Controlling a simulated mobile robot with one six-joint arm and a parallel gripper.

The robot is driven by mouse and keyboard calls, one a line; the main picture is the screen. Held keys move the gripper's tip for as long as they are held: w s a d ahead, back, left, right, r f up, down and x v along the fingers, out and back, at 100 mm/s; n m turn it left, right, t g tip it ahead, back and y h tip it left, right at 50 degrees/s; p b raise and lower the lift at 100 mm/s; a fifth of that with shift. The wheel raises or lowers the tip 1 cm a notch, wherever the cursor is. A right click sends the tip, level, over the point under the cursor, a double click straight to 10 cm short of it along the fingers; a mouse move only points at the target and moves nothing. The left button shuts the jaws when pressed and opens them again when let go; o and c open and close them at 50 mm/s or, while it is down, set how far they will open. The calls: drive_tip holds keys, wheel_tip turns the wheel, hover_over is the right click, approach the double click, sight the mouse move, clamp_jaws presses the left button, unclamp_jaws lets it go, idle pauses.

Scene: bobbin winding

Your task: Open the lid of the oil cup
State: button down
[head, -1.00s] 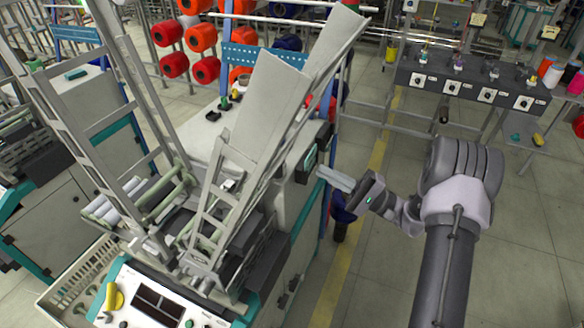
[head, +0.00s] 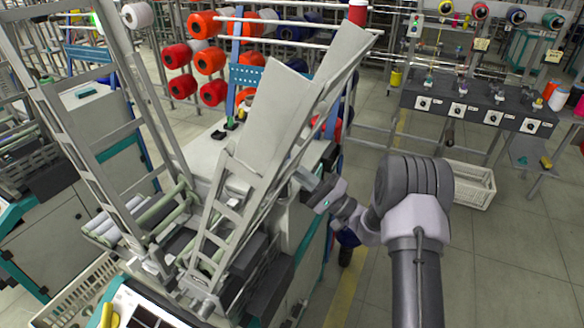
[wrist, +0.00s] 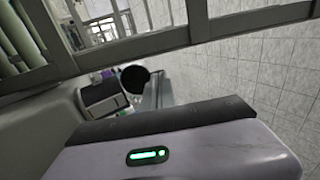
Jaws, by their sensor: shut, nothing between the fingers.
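I cannot pick out the oil cup or its lid for sure in either view. A black round thing (wrist: 135,78) shows in the wrist view, beyond my gripper (wrist: 152,88); I cannot tell whether it is part of the cup. In the head view my gripper (head: 303,178) is at the right side of the winding machine (head: 222,150), close to its side wall. Its fingers are shut and empty. Whether they touch anything is hidden.
Tall grey metal chutes (head: 265,115) rise from the machine just left of my gripper. A white crate (head: 468,184) stands on the floor at the right. Red and orange bobbins (head: 205,60) hang on a rack behind. The floor right of my arm is mostly clear.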

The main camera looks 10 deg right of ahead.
drive_tip(key=shift+w+a+r, duration=0.2)
drive_tip(key=shift+w+a, duration=0.05)
drive_tip(key=r+g+h+p, duration=0.1)
drive_tip(key=p, duration=0.2)
drive_tip(key=a+r+h+p, duration=0.1)
drive_tip(key=p, duration=0.3)
drive_tip(key=shift+w+r+g+h, duration=0.2)
drive_tip(key=shift+w+g+h, duration=0.1)
drive_tip(key=shift+w+g, duration=0.1)
drive_tip(key=shift+w+a+r+g+h+p, duration=0.1)
drive_tip(key=shift+w+a+g+h+p, duration=0.1)
drive_tip(key=shift+a+g+h+p, duration=0.35)
drive_tip(key=shift+w+a+g+h, duration=0.1)
drive_tip(key=shift+w+g+h, duration=0.15)
drive_tip(key=shift+h, duration=0.1)
drive_tip(key=shift+w+a, duration=0.1)
drive_tip(key=shift+a, duration=0.1)
drive_tip(key=shift+w+a, duration=0.1)
drive_tip(key=shift+a, duration=0.05)
